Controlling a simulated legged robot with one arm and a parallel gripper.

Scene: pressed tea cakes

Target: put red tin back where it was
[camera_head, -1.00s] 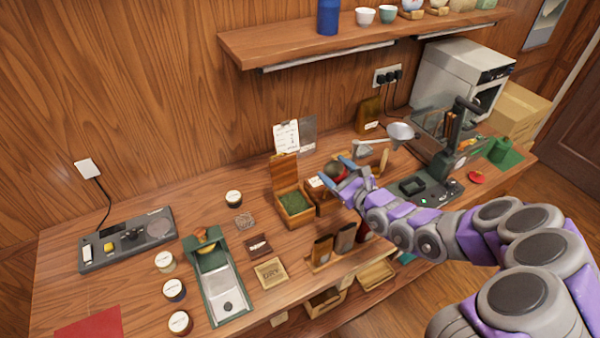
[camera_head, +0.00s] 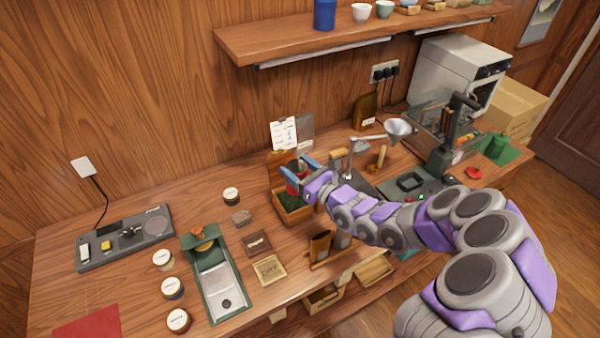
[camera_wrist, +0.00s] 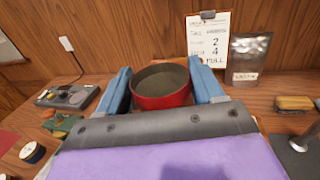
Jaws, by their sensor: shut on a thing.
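The red tin (camera_head: 293,184) is held between the blue fingers of my gripper (camera_head: 297,170). In the wrist view the round tin (camera_wrist: 162,101) sits about upright between both fingers, with a dark brownish-green inside; I cannot tell whether that is contents. In the head view the tin is over the open wooden box with green inside (camera_head: 290,217). My gripper partly hides the tin and box. I cannot tell how high the tin is above the box.
A card on a clipboard (camera_head: 284,133) and a grey pouch (camera_head: 305,130) stand behind. Wooden holders (camera_head: 320,246) stand in front. A green-framed metal tray (camera_head: 222,287) and several small jars (camera_head: 163,259) are left. A scoop (camera_head: 397,129) and a black machine (camera_head: 440,160) are right.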

